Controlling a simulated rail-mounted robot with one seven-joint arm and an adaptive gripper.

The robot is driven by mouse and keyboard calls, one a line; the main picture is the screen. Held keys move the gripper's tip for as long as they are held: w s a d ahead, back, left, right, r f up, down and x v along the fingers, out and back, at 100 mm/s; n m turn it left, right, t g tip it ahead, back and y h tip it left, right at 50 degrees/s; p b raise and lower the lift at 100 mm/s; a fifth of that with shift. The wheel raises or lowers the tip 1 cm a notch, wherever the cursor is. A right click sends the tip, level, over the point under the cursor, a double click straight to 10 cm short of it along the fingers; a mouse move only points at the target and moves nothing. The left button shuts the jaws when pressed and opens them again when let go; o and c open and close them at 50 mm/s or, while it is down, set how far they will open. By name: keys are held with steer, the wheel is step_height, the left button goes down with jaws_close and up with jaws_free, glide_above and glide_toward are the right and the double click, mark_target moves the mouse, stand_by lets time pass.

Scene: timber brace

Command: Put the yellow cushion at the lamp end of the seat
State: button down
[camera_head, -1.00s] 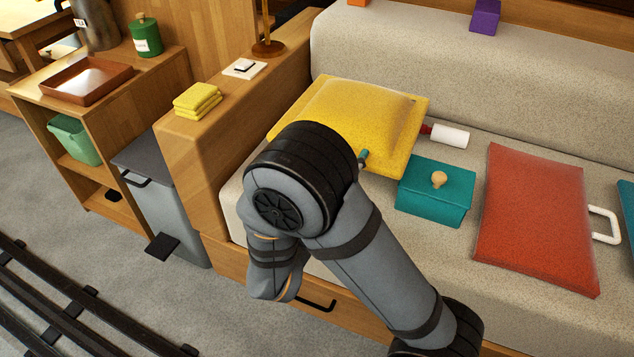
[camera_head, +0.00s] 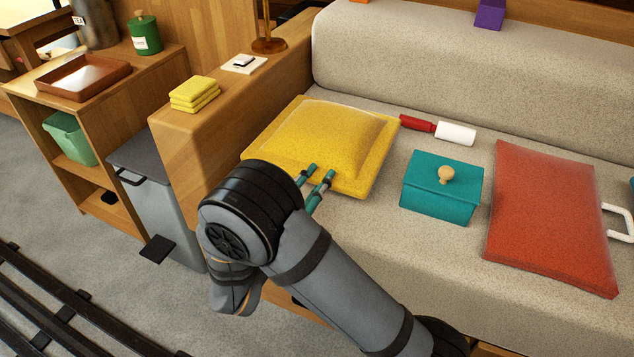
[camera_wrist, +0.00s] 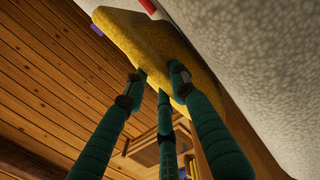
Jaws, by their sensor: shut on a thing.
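The yellow cushion (camera_head: 335,132) is at the left end of the seat (camera_head: 385,225), beside the wooden armrest (camera_head: 228,95) that bears the lamp (camera_head: 268,44). It looks nearly flat, its left edge close to the armrest; I cannot tell if all of it rests on the seat. My gripper (camera_head: 320,173) is shut on the cushion's front edge, with teal fingers showing there. In the wrist view, the fingers (camera_wrist: 160,85) meet the edge of the cushion (camera_wrist: 150,42). The lamp's top is out of frame.
Right of the cushion are a red-handled lint roller (camera_head: 455,133), a teal box (camera_head: 438,192) with a knob and a red cushion (camera_head: 552,215). Folded yellow cloths (camera_head: 195,93) and a white switch plate (camera_head: 244,63) are on the armrest. A grey bin (camera_head: 160,200) stands left.

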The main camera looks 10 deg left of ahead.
steer(key=shift+f, duration=0.1)
steer(key=c, duration=1.9)
jaws_free()
steer(key=shift+f, duration=0.1)
steer(key=o, duration=0.4)
steer(key=shift+o, duration=0.5)
steer(key=shift+s+r, duration=0.1)
steer(key=shift+r, duration=0.2)
steer(key=p+v, duration=0.3)
steer(key=v, duration=0.9)
steer(key=shift+f, duration=0.1)
